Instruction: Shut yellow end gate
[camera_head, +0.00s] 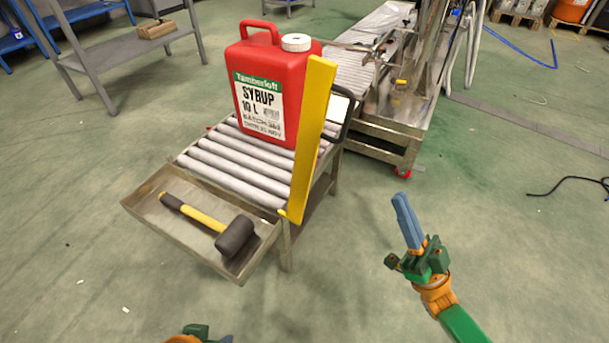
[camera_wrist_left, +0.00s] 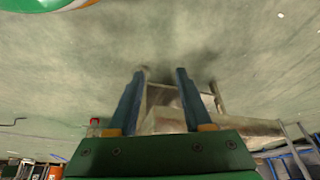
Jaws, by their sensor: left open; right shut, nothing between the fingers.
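The yellow end gate (camera_head: 312,140) is a tall narrow panel at the right side of the roller table (camera_head: 232,160). It stands along that side, and the front end of the rollers is not closed off by it. My right gripper (camera_head: 400,197) is shut and empty, to the right of the gate and apart from it. Only a bit of my left gripper shows at the bottom edge of the head view. In the left wrist view its two blue fingers (camera_wrist_left: 160,73) are apart with nothing between them.
A red syrup jug (camera_head: 275,85) stands on the rollers, left of the gate. A tray (camera_head: 146,200) at the table's front end holds a black-headed mallet (camera_head: 235,236). A metal machine frame (camera_head: 385,128) stands behind right. The floor around my right gripper is clear.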

